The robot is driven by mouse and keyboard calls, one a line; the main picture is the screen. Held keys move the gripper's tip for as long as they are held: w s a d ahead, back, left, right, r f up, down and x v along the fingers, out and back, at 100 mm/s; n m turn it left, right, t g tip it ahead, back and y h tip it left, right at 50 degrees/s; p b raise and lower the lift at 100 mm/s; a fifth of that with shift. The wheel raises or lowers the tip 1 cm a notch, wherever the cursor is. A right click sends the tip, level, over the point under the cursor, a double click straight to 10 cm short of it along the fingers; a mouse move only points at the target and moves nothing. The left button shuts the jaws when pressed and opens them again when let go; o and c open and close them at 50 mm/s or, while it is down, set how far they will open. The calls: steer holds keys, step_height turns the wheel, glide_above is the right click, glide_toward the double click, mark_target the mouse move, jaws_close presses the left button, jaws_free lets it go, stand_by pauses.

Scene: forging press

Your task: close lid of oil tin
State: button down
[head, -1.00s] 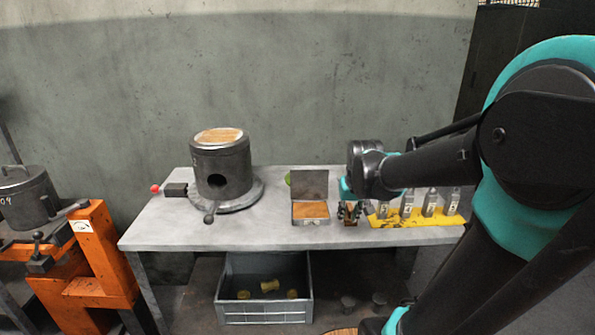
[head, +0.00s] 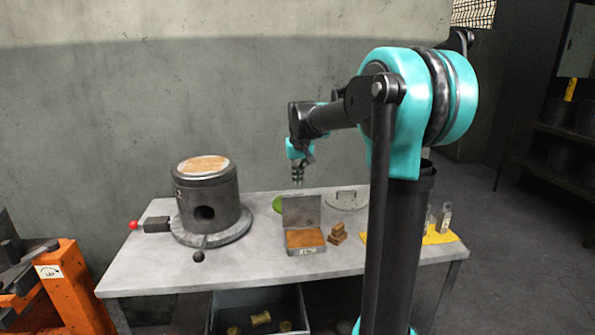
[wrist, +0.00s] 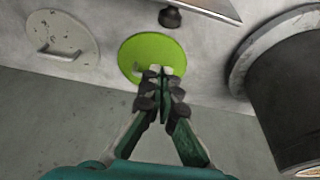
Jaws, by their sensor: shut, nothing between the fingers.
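The oil tin (head: 305,250) is a small grey box on the bench with an orange-brown fill showing. Its grey lid (head: 301,209) stands open, upright along the back edge. My gripper (head: 298,182) is shut and empty, pointing down above and behind the lid, apart from it. In the wrist view my gripper (wrist: 160,72) shows over a green disc (wrist: 152,56). A grey plate edge, probably the lid (wrist: 215,7), crosses the top of that view. The tin's inside is hidden there.
A dark cylinder (head: 207,205) with a side lever stands left of the tin. Small brown blocks (head: 338,234) sit just right of it. A round lid with a handle (head: 346,198) lies behind, near the wall (head: 200,90). A yellow mat (head: 440,236) lies at right.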

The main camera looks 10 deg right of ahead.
mark_target(301, 209)
steer(key=shift+s+d+f, duration=0.1)
steer(key=shift+s+f, duration=1.4)
steer(key=shift+f, duration=0.15)
